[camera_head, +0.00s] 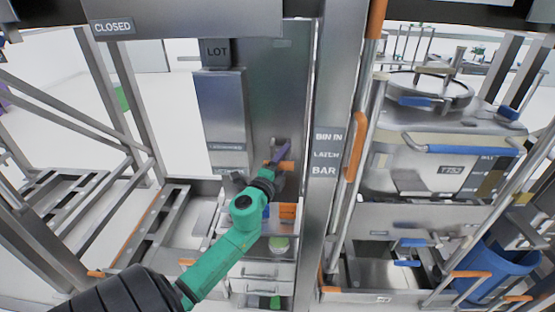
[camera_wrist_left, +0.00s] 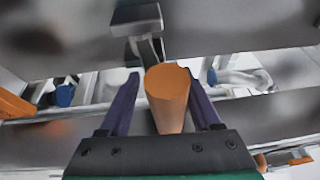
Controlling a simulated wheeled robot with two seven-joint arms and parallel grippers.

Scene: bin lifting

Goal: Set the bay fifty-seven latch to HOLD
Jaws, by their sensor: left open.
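A short orange handle (camera_wrist_left: 167,98) stands between the two purple fingers of my left gripper (camera_wrist_left: 164,82) in the left wrist view. The fingers are spread on either side of it, and I cannot tell whether either touches it. In the head view, my left gripper (camera_head: 279,162) is at the grey upright panel (camera_head: 290,85), with the orange handle (camera_head: 287,166) beside its fingers. A dark metal block (camera_wrist_left: 137,20) on a short stem lies just beyond the handle in the wrist view. I see no readable "fifty-seven" or "HOLD" marking. My right gripper is not in view.
A post (camera_head: 327,215) marked "BIN IN", "LATCH" and "BAR" stands right of my gripper. A large metal bin (camera_head: 430,177) with blue handles is further right. Open floor shows at far left.

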